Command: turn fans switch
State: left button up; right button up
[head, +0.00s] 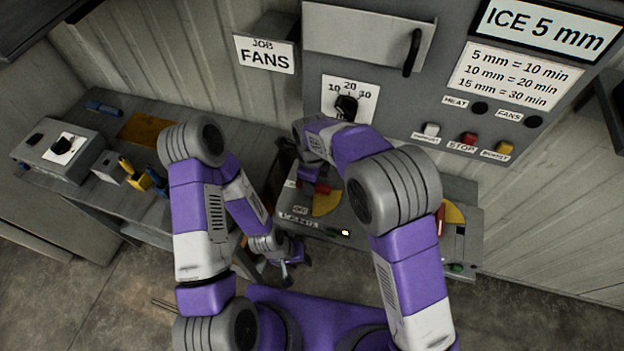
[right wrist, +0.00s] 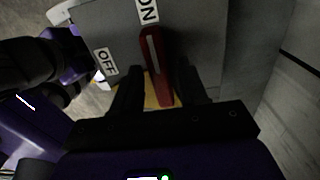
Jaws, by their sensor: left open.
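A grey switch box (head: 420,243) below the control panel carries yellow discs with red handles; the disc at its left (head: 326,203) is partly hidden by my right arm. In the right wrist view, a red switch handle (right wrist: 158,75) points up toward the ON label (right wrist: 147,11), with the OFF label (right wrist: 104,61) to its left. My right gripper (right wrist: 157,88) has one finger on each side of this handle; contact is unclear. My left gripper (head: 286,262) is open and empty, low in front of the box's left end. A FANS job sign (head: 265,54) hangs on the wall.
The panel above has a dial (head: 346,106), a red STOP button (head: 468,140), a yellow button (head: 504,147) and a dark FANS lamp (head: 533,122). A workbench (head: 95,195) with a grey box and blue and yellow tools stands at left.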

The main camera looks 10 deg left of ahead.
jog(key=shift+o, duration=0.3)
jog(key=shift+r, duration=0.1)
notch_tip(320, 180, up, 7)
jog(key=shift+r+p, duration=0.2)
jog(key=shift+p, duration=0.45)
